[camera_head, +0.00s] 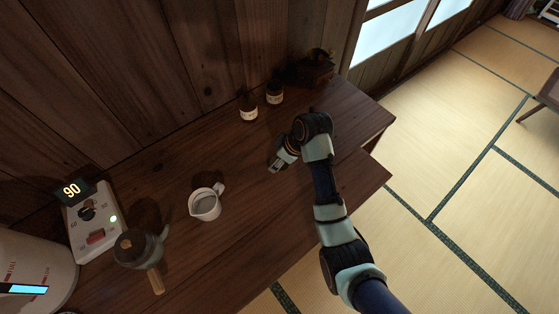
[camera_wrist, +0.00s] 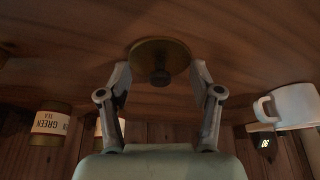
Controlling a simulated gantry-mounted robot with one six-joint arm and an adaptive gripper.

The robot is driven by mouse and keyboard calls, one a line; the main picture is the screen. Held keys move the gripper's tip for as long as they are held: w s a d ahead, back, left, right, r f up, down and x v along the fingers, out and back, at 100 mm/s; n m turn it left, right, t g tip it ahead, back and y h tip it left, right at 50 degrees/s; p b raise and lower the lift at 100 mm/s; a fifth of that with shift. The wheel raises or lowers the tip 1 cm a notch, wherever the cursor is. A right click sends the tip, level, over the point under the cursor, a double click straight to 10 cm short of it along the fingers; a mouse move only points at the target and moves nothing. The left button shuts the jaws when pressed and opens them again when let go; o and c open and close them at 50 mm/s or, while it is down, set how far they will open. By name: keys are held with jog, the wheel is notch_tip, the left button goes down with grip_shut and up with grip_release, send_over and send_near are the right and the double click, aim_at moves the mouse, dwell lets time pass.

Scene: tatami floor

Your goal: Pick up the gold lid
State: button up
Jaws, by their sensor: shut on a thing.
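The gold lid (camera_wrist: 150,50) is a round, dull brass disc with a dark knob (camera_wrist: 160,77) at its centre, seen in the wrist view against the wooden surface. My gripper (camera_wrist: 161,70) has one finger at each side of the lid and is shut on its rim. In the head view my gripper (camera_head: 277,164) is low over the wooden counter, right of the white pitcher. The lid cannot be made out there. I cannot tell whether the lid touches the counter.
The white pitcher (camera_head: 205,206) stands on the counter (camera_head: 190,155). Two dark labelled jars (camera_head: 248,107) (camera_head: 274,93) stand near the back wall. A control box (camera_head: 95,225) reading 90 and a dark handled pot (camera_head: 138,249) are at left. Counter around my gripper is clear.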

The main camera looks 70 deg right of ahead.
notch_tip(320, 180, up, 20)
jog(key=p, duration=1.1)
jog(key=shift+p, duration=0.3)
